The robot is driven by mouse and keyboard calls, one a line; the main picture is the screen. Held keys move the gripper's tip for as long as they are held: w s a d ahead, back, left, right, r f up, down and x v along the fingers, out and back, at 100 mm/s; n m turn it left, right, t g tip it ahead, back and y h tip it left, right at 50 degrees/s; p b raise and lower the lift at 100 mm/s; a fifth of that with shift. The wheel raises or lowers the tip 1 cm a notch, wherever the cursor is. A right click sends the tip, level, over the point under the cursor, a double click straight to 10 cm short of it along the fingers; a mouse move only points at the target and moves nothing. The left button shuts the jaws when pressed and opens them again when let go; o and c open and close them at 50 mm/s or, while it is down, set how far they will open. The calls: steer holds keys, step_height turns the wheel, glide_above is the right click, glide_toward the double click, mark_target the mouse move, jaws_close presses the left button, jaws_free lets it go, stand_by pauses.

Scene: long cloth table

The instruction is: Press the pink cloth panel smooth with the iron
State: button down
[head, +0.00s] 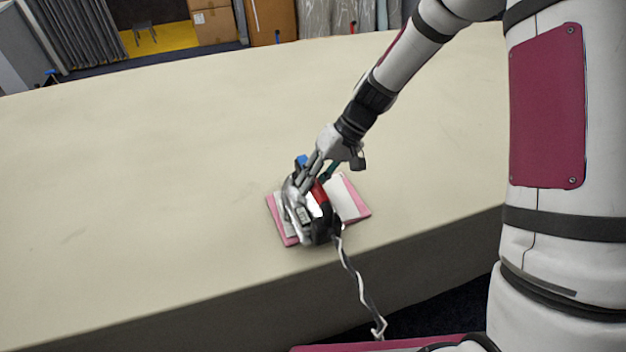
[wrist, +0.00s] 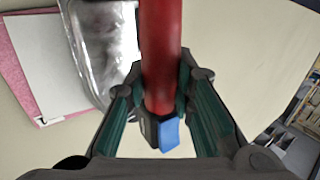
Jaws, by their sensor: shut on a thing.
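The iron (head: 326,228) has a silver metal body, a dark rear part and a red handle (wrist: 161,45) with a blue piece at one end. My gripper (head: 317,180) is shut around the red handle, one finger on each side in the wrist view (wrist: 162,82). The iron is over the pink cloth panel (head: 361,202) and hides its middle. The panel lies near the table's front edge, with a pink border and a whitish face; part of it shows at the upper left of the wrist view (wrist: 14,75). I cannot tell whether the soleplate touches the cloth.
A grey-and-white cord (head: 352,272) runs from the iron over the front edge of the table. The long cream table (head: 150,190) is clear to the left and behind the panel. Cardboard boxes (head: 213,22) and a curtain (head: 82,35) stand beyond it.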

steer(key=shift+r+p, duration=0.8)
steer(key=shift+r, duration=2.75)
